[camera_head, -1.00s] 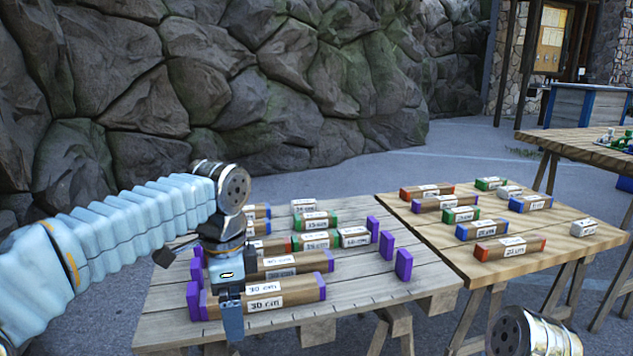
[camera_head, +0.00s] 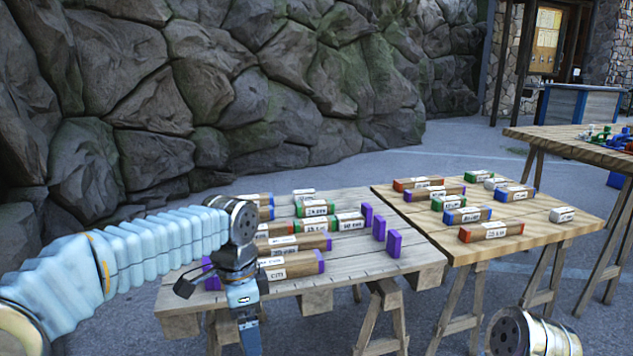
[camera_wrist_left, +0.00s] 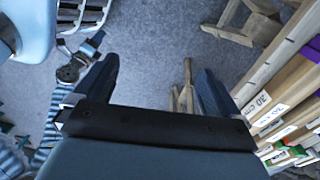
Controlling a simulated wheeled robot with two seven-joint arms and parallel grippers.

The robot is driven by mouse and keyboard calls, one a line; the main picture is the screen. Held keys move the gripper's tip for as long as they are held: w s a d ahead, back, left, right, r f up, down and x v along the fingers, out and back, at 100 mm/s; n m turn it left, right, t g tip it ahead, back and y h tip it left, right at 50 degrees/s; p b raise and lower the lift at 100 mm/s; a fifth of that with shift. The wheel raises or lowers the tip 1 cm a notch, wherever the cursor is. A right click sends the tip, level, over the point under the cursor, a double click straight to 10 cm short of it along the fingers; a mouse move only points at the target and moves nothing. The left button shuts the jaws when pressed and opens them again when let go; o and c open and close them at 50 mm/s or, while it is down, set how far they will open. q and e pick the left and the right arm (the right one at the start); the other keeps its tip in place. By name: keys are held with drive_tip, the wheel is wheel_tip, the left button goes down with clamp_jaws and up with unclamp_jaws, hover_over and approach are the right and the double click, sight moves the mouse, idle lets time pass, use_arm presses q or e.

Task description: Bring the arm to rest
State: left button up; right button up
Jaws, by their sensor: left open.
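My left arm comes in from the left in the head view, and its gripper (camera_head: 248,318) hangs downward at the front left edge of the near table (camera_head: 350,262). In the left wrist view my left gripper (camera_wrist_left: 150,88) is open, with its two dark fingers apart and only floor and trestle legs between them. Nothing is held. A labelled block with a purple end (camera_head: 290,266) lies on the table just right of the gripper.
Several labelled blocks and purple upright pieces (camera_head: 393,243) stand on the near table. A second table (camera_head: 550,236) to the right bears more blocks, including a red-ended one (camera_head: 491,232). Another table (camera_head: 575,145) stands at the far right. A rock wall (camera_head: 270,90) rises behind.

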use_arm(q)
wheel_tip(320, 180, down, 25)
drive_tip(key=s+d+n+h, duration=0.2)
drive_tip(key=d+n, duration=0.1)
drive_tip(key=n, duration=0.3)
drive_tip(key=s+a+f+n+h, duration=0.1)
drive_tip(key=s+f+n, duration=0.8)
drive_tip(key=s+f, duration=0.6)
drive_tip(key=shift+a+f+n+t+h, duration=0.2)
drive_tip(key=shift+f+n+t+h, duration=0.15)
drive_tip(key=shift+f, duration=0.55)
